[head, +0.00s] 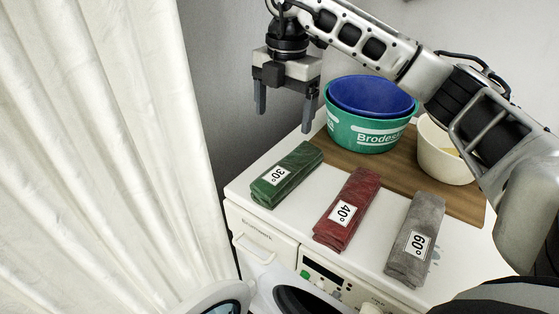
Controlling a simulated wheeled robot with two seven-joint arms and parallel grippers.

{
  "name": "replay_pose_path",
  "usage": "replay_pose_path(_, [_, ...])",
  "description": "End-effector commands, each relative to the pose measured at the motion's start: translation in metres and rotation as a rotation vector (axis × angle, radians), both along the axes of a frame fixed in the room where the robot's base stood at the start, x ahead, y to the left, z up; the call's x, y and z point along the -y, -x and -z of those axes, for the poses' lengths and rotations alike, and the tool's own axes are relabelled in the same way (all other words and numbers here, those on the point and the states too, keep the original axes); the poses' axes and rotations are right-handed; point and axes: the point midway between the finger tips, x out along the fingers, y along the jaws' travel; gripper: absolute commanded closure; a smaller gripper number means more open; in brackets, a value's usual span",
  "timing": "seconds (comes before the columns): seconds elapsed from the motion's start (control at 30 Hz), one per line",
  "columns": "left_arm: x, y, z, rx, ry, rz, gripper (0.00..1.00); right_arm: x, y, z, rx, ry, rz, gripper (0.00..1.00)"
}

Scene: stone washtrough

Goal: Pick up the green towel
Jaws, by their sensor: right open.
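The green towel (287,174) is a rolled bundle with a white "30°" label. It lies on the left part of the white washing machine's top (250,205). My right gripper (284,120) is open and empty, with its fingers pointing down. In the head view it appears above the towel, near its far end, apart from it. How high it is above the towel I cannot tell exactly. My left gripper is not in view.
A red towel (347,210) marked "40°" and a grey towel (415,240) marked "60°" lie to the right. Behind them, a wooden board (400,174) carries a green bucket (362,131) with a blue basin (371,95) and a cream bucket (441,155). A white curtain (100,150) hangs left.

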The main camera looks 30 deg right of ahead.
Motion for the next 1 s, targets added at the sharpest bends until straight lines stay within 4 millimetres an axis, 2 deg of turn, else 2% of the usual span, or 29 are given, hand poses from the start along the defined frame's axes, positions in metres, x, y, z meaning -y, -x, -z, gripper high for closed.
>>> replay_pose_path(0.03, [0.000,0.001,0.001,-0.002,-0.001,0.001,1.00,0.010,0.000,-0.004,-0.002,0.033,0.033,0.15])
replay_pose_path(0.13, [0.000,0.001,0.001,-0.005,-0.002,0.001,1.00,0.017,0.001,0.002,-0.009,0.060,0.060,0.15])
replay_pose_path(0.5, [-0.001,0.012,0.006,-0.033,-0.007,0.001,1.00,0.016,0.002,0.077,-0.011,0.057,0.055,0.15])
replay_pose_path(0.6, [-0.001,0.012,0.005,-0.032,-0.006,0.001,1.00,0.015,0.002,0.090,-0.010,0.055,0.054,0.15])
replay_pose_path(0.83, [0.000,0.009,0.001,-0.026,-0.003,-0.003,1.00,0.016,0.002,0.106,-0.009,0.054,0.053,0.15])
replay_pose_path(1.0, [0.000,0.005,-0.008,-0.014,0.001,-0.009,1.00,0.017,0.004,0.131,-0.010,0.055,0.052,0.15])
